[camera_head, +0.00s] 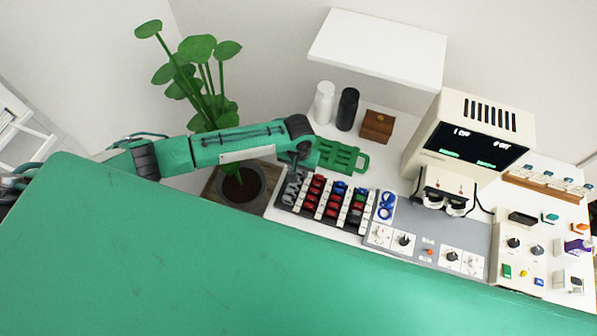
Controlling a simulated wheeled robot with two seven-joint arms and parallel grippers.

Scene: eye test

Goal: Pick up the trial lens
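Trial lenses with red, blue, green and black parts sit in rows in a dark tray (327,216) on the white table. Among them are a red lens (309,203) and a blue lens (340,187). I cannot tell which single lens the task means. My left arm comes in from the left, and my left gripper (291,188) points down at the tray's left end. Its fingers are small and dark, so I cannot tell whether they are open or touching anything. My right gripper is not in view.
Right of the tray are a blue double-ring piece (386,206), a grey panel with knobs (428,242) and a cream machine (470,135). Behind stand a green slotted piece (345,157), a white bottle (324,103), a black bottle (347,110) and a wooden box (377,126). A potted plant (240,184) stands left.

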